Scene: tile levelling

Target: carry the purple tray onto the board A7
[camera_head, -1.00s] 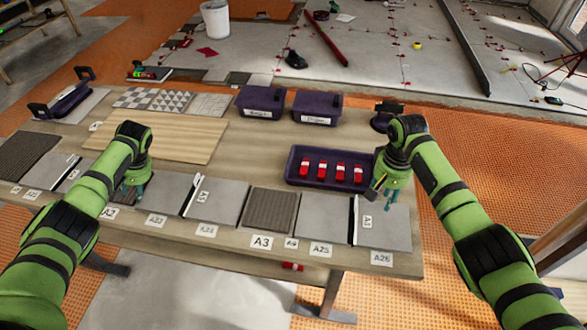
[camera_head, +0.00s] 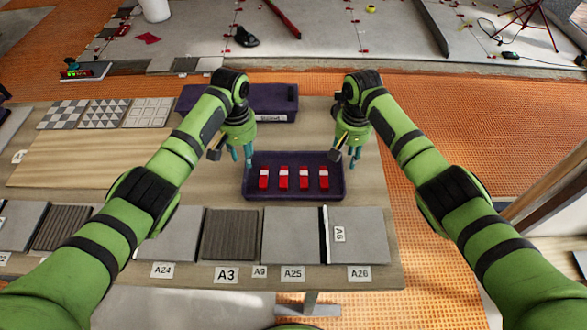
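The purple tray (camera_head: 293,196) lies on the table right of centre, with several red-and-white pieces (camera_head: 284,178) standing in a row in it. My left gripper (camera_head: 242,160) is at the tray's far left corner, fingers pointing down and apart. My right gripper (camera_head: 346,157) is at the far right corner, fingers also apart. Neither visibly holds anything; contact with the tray cannot be told. A bare wooden board (camera_head: 85,160) lies at the left of the table. A small tag (camera_head: 18,157) by its left end is too small to read, so I cannot confirm it is A7.
Patterned tiles (camera_head: 103,114) lie behind the wooden board. A front row of labelled tiles includes a ribbed one (camera_head: 229,234) at A3 and a grey one (camera_head: 360,236) at A26.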

